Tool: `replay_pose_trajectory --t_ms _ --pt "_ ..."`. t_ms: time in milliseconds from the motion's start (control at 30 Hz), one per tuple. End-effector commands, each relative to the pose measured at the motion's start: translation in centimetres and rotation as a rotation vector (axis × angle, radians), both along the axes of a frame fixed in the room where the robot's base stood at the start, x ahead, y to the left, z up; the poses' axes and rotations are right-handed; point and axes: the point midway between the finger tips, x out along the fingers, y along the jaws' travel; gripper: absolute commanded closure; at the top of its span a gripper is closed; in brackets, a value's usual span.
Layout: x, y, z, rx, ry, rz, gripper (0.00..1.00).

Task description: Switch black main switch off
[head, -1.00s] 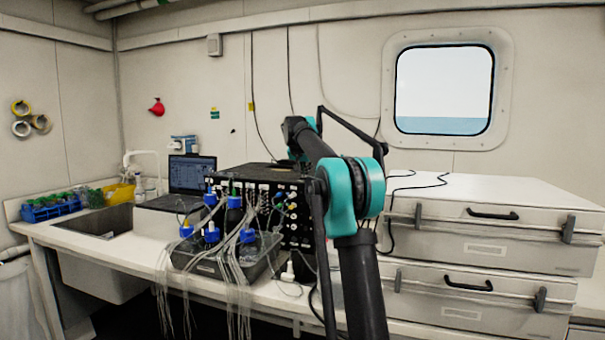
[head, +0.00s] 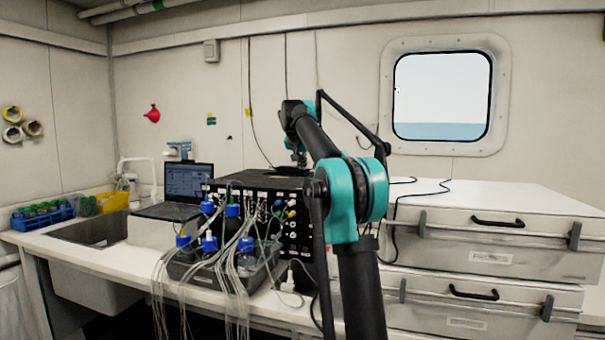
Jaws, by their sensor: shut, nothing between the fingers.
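A black instrument box (head: 262,181) stands on the bench, its front covered with several small connectors and knobs. I cannot make out the black main switch; it may be hidden or too small to tell. My arm crosses in front of the box's right side. My gripper (head: 299,158) shows small behind the arm, pointing down above the rear part of the box top. It is shut and empty, and I cannot tell whether it touches the box.
A tray (head: 222,271) of blue-capped bottles with many thin tubes stands before the box. A laptop (head: 188,182) and a sink (head: 92,230) are to the left. White drawer cases (head: 490,250) and black cables are to the right.

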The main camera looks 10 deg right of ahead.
Motion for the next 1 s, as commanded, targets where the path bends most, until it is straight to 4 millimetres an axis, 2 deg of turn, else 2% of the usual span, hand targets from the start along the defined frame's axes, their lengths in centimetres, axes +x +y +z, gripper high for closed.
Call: replay_pose_trajectory --t_ms 200,400,1000 --pt "-2.2 1.8 2.8 0.001 0.000 0.002 1.00" --pt "-3.5 2.8 4.4 0.000 0.001 0.002 1.00" --pt "-3.9 3.1 4.8 0.001 0.000 0.001 1.00"
